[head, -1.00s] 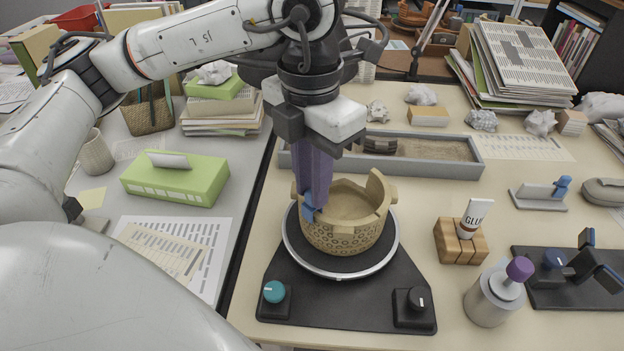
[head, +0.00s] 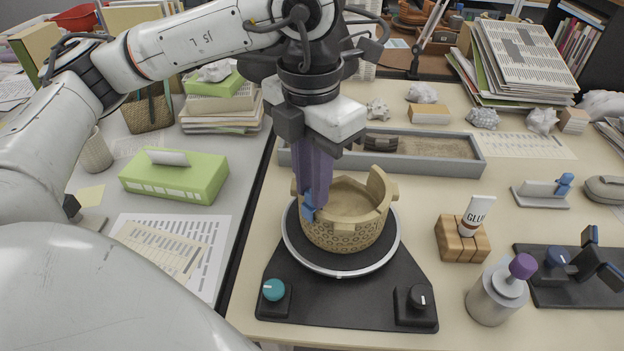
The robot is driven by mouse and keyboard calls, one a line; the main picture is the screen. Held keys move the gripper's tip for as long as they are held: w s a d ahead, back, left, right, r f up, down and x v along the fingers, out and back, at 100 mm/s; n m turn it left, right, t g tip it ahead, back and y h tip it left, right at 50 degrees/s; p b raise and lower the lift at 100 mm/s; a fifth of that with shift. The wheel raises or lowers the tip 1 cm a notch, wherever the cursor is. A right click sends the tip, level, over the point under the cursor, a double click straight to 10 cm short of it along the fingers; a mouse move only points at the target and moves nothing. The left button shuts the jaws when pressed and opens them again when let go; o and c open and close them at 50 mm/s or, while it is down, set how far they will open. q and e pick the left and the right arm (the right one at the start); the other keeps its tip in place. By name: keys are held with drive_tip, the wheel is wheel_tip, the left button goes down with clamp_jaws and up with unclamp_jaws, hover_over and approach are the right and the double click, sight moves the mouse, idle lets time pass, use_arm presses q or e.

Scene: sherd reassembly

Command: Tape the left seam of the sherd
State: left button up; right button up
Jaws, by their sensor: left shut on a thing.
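A tan pot (head: 345,232) with a ring pattern sits on the round turntable (head: 292,248) of a black base. Its rim is uneven, with a tall part at the right and a lower stretch at the front. My left gripper (head: 310,206) points down at the pot's left rim. It is shut on a small blue piece, which looks like tape (head: 308,212), against the left wall. The purple fingers hide part of that wall, so the left seam and the sherd's edges cannot be made out. My right gripper is not in view.
A teal knob (head: 273,290) and a black knob (head: 418,297) stand on the base's front corners. To the right are a glue tube (head: 475,215) in a wooden block, a metal jar (head: 495,296) and a small grey stand with a blue part (head: 541,194). A sand tray (head: 440,167) lies behind.

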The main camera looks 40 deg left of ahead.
use_arm(q)
drive_tip(key=shift+f+b, duration=0.3)
drive_tip(key=shift+b, duration=0.05)
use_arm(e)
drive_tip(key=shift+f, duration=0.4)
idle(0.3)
use_arm(q)
drive_tip(key=o, duration=0.8)
drive_tip(key=shift+r, duration=0.35)
wheel_tip(320, 180, up, 10)
drive_tip(key=shift+f+p, duration=0.15)
drive_tip(key=shift+p, duration=0.85)
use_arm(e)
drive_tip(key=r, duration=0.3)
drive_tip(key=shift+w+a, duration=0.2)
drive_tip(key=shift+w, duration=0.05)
